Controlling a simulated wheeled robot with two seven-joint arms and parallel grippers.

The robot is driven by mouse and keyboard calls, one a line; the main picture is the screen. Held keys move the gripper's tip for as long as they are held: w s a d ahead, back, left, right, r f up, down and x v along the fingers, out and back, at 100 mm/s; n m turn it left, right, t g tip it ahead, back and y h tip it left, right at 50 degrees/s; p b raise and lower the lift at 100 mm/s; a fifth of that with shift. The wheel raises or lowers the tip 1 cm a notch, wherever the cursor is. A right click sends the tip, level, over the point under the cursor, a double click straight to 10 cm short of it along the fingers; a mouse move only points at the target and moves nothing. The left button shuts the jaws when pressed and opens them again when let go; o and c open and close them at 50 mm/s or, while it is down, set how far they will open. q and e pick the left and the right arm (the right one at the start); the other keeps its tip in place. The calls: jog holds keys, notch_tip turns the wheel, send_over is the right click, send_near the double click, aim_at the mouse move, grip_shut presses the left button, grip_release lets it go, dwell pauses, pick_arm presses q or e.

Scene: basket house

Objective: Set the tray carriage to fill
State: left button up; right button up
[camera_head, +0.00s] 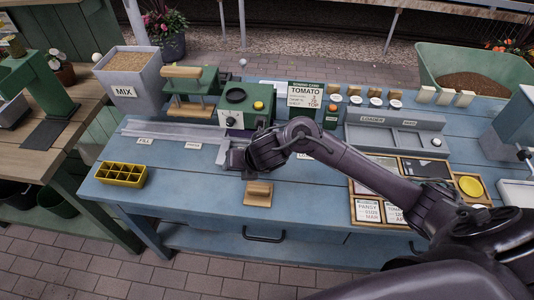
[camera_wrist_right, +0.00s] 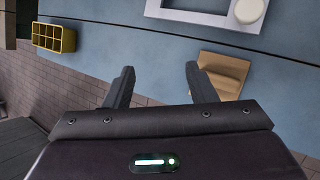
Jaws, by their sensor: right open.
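A grey slide rail (camera_head: 175,131) runs along the blue bench, with a FILL label (camera_head: 144,141) near its left end and another label (camera_head: 193,146) to the right. My right gripper (camera_head: 233,158) is low over the bench at the rail's right part, and its arm hides what lies behind it. In the wrist view my right gripper (camera_wrist_right: 158,80) is open, with nothing between its fingers. A pale frame with a round white knob (camera_wrist_right: 248,10) shows beyond the fingers; I cannot tell whether it is the tray carriage. My left gripper is out of view.
A wooden block (camera_head: 258,194) lies just in front of my right gripper; it also shows in the wrist view (camera_wrist_right: 224,75). A yellow cell tray (camera_head: 120,174) stands at the bench's left front. A MIX bin (camera_head: 130,85) and green press (camera_head: 190,97) stand behind the rail.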

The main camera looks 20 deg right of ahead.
jog(key=w+d+r+n+g+h, duration=0.1)
jog(key=w+d+n+g, duration=0.1)
jog(key=d+n, duration=0.65)
jog(key=w+f, duration=0.1)
jog(key=f, duration=0.1)
jog(key=w+d+f+m, duration=0.1)
jog(key=f, duration=0.1)
jog(key=w+d+f+m, duration=0.1)
jog(key=f, duration=0.1)
jog(key=shift+f+h+p, duration=0.3)
jog(key=shift+f+p, duration=0.1)
grip_shut()
